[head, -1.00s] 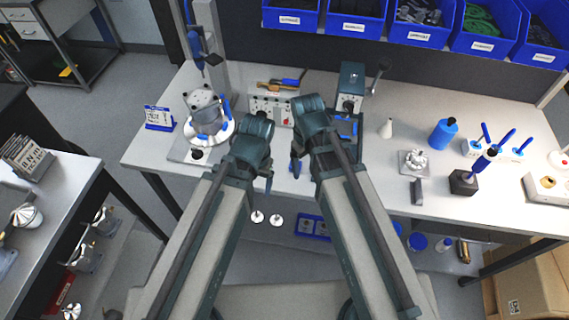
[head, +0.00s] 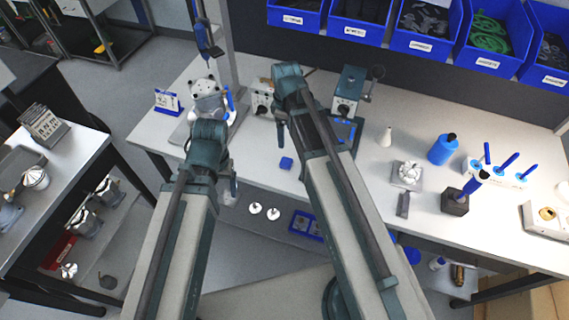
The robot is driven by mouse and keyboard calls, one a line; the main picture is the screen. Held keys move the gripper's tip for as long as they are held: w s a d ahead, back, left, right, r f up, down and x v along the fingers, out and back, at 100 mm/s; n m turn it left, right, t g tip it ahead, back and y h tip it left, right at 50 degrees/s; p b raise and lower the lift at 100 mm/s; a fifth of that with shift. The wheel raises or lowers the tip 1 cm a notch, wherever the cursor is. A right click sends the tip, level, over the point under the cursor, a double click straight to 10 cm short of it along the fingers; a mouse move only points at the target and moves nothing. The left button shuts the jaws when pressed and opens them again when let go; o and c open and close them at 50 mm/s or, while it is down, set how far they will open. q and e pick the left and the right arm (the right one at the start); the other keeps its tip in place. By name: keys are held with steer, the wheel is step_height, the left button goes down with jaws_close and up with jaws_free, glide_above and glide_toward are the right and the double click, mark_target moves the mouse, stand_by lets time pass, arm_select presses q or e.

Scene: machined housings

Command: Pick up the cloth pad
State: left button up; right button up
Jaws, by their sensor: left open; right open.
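My forearms hide parts of the bench.
A white machined housing (head: 207,98) stands behind my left wrist. A blue bottle (head: 443,149) and a tool block (head: 456,201) stand to the right. Blue bins (head: 420,40) line the back.

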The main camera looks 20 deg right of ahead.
steer(key=b, duration=0.8)
glide_above(286, 161)
steer(key=f, duration=0.5)
steer(key=w+f, duration=0.1)
steer(key=f, duration=0.2)
steer(key=shift+d+f, duration=0.1)
steer(key=shift+f, duration=0.1)
steer(key=shift+s+r, duration=0.1)
steer(key=f+b, duration=0.5)
steer(key=shift+s+f, duration=0.2)
steer(key=shift+s, duration=0.2)
steer(key=shift+r, duration=0.1)
jaws_close()
steer(key=shift+r, duration=0.1)
